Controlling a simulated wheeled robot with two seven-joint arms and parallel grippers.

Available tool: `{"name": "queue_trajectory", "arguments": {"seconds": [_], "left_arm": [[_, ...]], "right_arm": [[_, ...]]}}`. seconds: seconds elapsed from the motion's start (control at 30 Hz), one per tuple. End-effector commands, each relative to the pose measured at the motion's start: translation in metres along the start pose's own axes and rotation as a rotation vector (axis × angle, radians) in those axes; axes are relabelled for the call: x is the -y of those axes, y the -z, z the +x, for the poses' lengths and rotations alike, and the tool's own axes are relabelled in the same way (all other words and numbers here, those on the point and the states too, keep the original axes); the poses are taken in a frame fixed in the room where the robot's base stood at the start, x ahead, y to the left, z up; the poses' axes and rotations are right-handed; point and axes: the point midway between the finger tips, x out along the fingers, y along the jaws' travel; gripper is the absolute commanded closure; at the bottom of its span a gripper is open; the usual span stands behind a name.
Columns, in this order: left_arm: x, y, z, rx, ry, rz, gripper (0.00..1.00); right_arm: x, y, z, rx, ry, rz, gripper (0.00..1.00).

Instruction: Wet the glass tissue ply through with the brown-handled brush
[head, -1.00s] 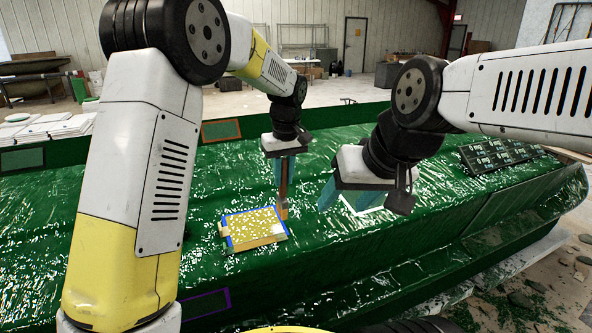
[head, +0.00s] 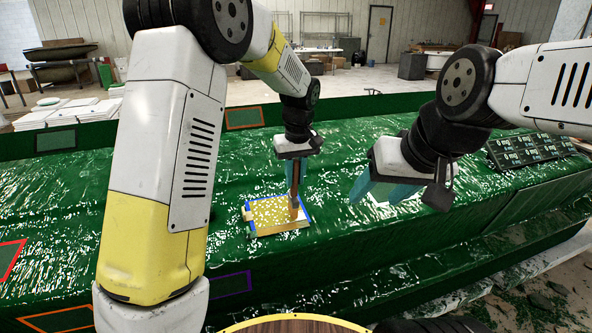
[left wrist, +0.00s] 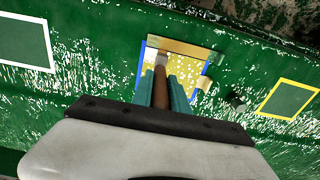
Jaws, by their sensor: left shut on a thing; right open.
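The glass tissue ply (head: 268,213) is a pale yellow, white-speckled rectangle with blue strips at its edges, lying on the green mould. My left gripper (head: 297,168) is shut on the brown-handled brush (head: 295,186), which points down. The brush's lower end is at the right part of the ply; I cannot tell if it touches. In the left wrist view the brush (left wrist: 160,90) reaches between the teal fingers onto the ply (left wrist: 150,53), whose near part is hidden by the gripper. My right gripper (head: 375,190) is open and empty, right of the ply and above the mould.
The glossy green mould (head: 350,255) spreads around the ply, with coloured outlined rectangles on it, such as an orange one (head: 244,117) and a purple one (head: 230,284). A dark panel (head: 530,150) lies at the right. A round wooden top (head: 295,325) shows at the bottom edge.

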Motion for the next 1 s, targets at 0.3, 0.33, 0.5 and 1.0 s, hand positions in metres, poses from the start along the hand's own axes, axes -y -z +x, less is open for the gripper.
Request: {"name": "queue_trajectory", "arguments": {"seconds": [0.3, 0.33, 0.5, 1.0], "left_arm": [[0.000, 0.000, 0.000, 0.000, 0.000, 0.000, 1.00], [0.000, 0.000, -0.001, 0.000, 0.000, 0.000, 1.00], [0.000, 0.000, 0.000, 0.000, 0.000, 0.000, 1.00], [0.000, 0.000, 0.012, -0.001, 0.000, 0.000, 1.00]], "right_arm": [[0.000, 0.000, 0.000, 0.000, 0.000, 0.000, 0.43], [0.000, 0.000, 0.000, 0.000, 0.000, 0.000, 0.43], [0.000, 0.000, 0.000, 0.000, 0.000, 0.000, 0.43], [0.000, 0.000, 0.000, 0.000, 0.000, 0.000, 0.43]]}}
